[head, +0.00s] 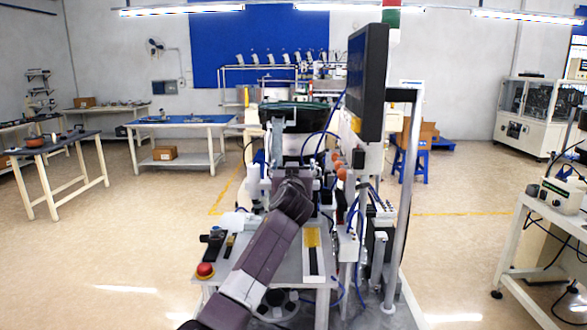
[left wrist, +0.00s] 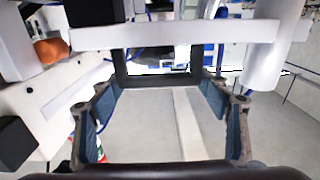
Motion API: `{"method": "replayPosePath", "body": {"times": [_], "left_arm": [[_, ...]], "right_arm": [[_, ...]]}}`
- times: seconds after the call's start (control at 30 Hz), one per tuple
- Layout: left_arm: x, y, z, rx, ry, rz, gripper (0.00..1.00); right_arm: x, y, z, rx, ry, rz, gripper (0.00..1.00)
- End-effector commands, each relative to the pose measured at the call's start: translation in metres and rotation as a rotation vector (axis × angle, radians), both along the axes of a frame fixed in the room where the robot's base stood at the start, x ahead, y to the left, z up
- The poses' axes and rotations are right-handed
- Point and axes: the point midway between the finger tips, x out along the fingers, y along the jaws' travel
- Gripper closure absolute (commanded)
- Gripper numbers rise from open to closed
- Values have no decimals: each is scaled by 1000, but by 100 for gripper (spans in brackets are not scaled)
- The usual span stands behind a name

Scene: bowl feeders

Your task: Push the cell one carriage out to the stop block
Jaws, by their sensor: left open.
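In the left wrist view, my left gripper (left wrist: 160,92) is open, with its two blue-padded fingers apart and nothing clearly held between them. A pale horizontal bar (left wrist: 175,35) crosses above the fingers. A dark frame-like part (left wrist: 158,79) shows beyond the fingertips; I cannot tell whether they touch it. In the head view, my left arm reaches up into the cell's machine, and its gripper is not clearly visible behind the arm. I cannot single out the cell one carriage or the stop block for certain. My right gripper is not in view.
A red emergency button (head: 205,270) stands at the machine table's front left. A black monitor (head: 367,83) and a grey post (head: 404,200) rise at right. Orange knobs (head: 338,168) sit beside the arm. A blue-topped table (head: 180,122) stands behind left, with open floor before it.

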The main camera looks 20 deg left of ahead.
Motion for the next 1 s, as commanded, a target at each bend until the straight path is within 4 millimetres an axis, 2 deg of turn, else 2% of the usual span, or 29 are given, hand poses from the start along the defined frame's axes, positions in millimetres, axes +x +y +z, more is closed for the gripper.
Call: {"method": "replayPosePath", "body": {"times": [0.03,0.1,0.43,0.57,0.77,1.0], "left_arm": [[0,0,-1,0,1,0,22],[0,0,-1,0,2,0,16],[-1,-1,-3,0,5,0,16],[-8,-4,-4,1,5,0,16],[-32,-11,-5,-1,5,-2,16],[-70,-22,-4,-2,5,-2,16]], "right_arm": [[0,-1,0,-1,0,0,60],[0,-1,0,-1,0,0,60],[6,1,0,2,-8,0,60],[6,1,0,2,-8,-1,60],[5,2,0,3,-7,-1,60],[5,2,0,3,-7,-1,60]]}}
